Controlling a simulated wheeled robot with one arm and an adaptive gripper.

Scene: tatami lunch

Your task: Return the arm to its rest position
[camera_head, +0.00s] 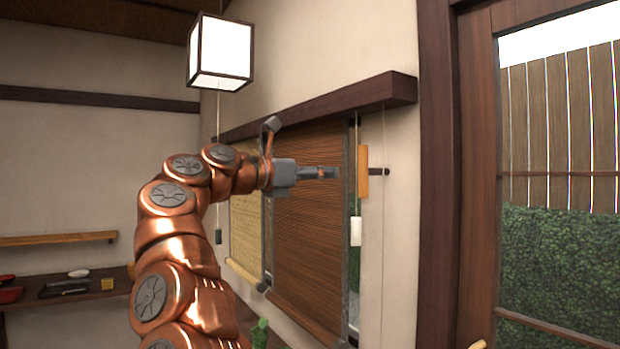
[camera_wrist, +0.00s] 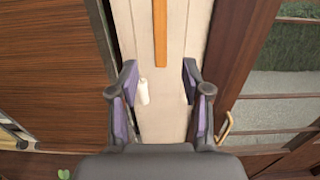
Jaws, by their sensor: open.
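My copper-coloured arm (camera_head: 180,225) rises from the bottom of the head view and bends to the right. My gripper (camera_head: 325,173) is at its end, level in front of the dark brown blind (camera_head: 308,225). In the wrist view my gripper (camera_wrist: 162,90) is open, with its two dark, purple-padded fingers apart and nothing held. A white cord pull (camera_wrist: 143,92) shows between the fingers, nearer the left one; I cannot tell how far behind them it is. An orange-brown wooden strip (camera_wrist: 160,32) is above it, beyond the fingertips.
A white lantern (camera_head: 221,53) hangs above my arm. A wooden rail (camera_head: 320,105) runs above the blinds. A glazed door (camera_head: 555,180) stands at the right, with a brass handle (camera_wrist: 226,127). A shelf with dishes (camera_head: 110,283) is at the lower left.

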